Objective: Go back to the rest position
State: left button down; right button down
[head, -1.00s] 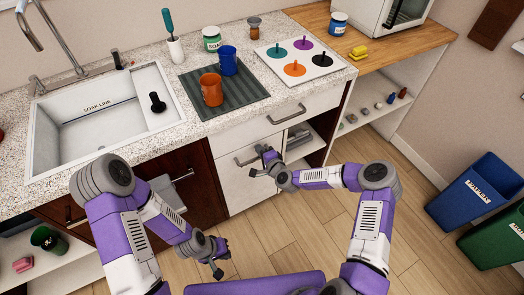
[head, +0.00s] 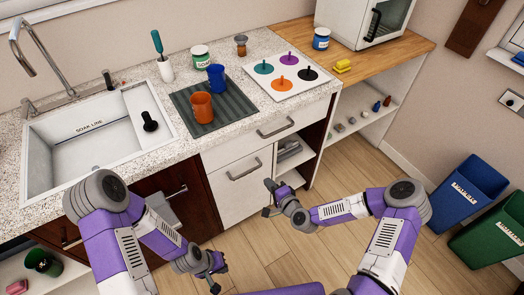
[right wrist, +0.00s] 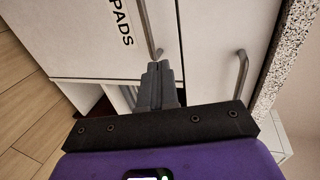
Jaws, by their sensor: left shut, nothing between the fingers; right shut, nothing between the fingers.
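My left gripper (head: 216,276) is shut and empty, low in front of the dark sink cabinet. My right gripper (head: 268,197) is shut and empty, in front of the white cabinet beside the open shelf. In the right wrist view its closed fingers (right wrist: 159,82) point toward white fronts, one lettered "PADS" (right wrist: 121,22). A bar handle stands just beyond the fingertips; I cannot tell whether they touch. In the head view the white cabinet door (head: 236,185) and the drawer (head: 275,130) above it look closed.
The counter holds a sink (head: 85,145), a ribbed dark mat (head: 222,130) with an orange mug (head: 202,108) and a blue mug (head: 217,78), and a white board (head: 289,93) with coloured discs. Blue (head: 468,193) and green (head: 490,235) bins stand at right. The wooden floor between is clear.

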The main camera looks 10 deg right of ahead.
jog(key=s+a+f+n+g+p, duration=0.1)
jog(key=s+a+f+n+g, duration=0.2)
jog(key=s, duration=0.4)
jog(key=s+a+f+n+g+p, duration=0.1)
jog(key=s+a+f+n+g, duration=0.1)
jog(key=s+f+n+g, duration=0.25)
jog(key=s+d+n+g, duration=0.1)
jog(key=s+d+g, duration=0.1)
jog(key=s, duration=0.4)
jog(key=s+d+n+g+h, duration=0.1)
jog(key=s+d+n+g, duration=0.1)
jog(key=s, duration=0.4)
jog(key=shift+s+r+g+h+p, duration=0.2)
jog(key=shift+s+g+h+p, duration=0.15)
jog(key=shift+g, duration=0.2)
